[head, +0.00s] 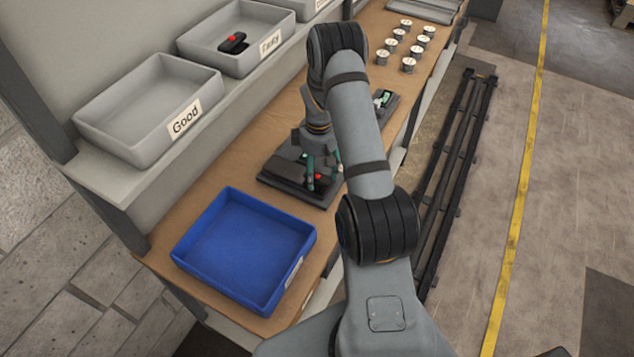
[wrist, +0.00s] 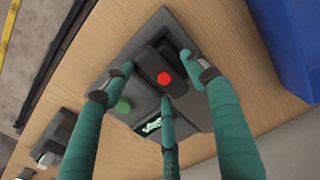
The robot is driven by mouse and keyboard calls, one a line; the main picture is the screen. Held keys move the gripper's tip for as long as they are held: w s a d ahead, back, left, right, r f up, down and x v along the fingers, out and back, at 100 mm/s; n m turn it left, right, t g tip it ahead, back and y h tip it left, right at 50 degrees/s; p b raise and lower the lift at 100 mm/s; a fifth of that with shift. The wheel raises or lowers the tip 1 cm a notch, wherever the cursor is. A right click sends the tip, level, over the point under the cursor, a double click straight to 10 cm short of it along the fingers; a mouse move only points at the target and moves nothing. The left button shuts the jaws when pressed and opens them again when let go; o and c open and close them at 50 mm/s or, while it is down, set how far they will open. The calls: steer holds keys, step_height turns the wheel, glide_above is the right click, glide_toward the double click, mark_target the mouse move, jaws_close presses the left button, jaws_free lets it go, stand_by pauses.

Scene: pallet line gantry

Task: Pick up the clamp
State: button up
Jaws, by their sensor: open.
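A black block with a red round top, which looks like the clamp (wrist: 153,62), sits on a dark grey fixture plate (wrist: 112,80) in the wrist view. My gripper (wrist: 165,82) has teal fingers spread around the block, with one fingertip on each side and a third in front. The fingers are open; whether any touches the block I cannot tell. In the head view my gripper (head: 322,172) is low over the same plate (head: 285,183), and the arm and fingers hide most of the block. Its red top shows between the fingers.
A blue tray (head: 243,252) stands nearer on the bench. Grey bins marked Good (head: 150,108) and Faulty (head: 237,38) sit on the shelf at left. Several small round parts (head: 409,45) stand farther back.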

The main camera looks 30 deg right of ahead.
steer(key=shift+c, duration=1.4)
steer(key=c, duration=1.1)
jaws_close()
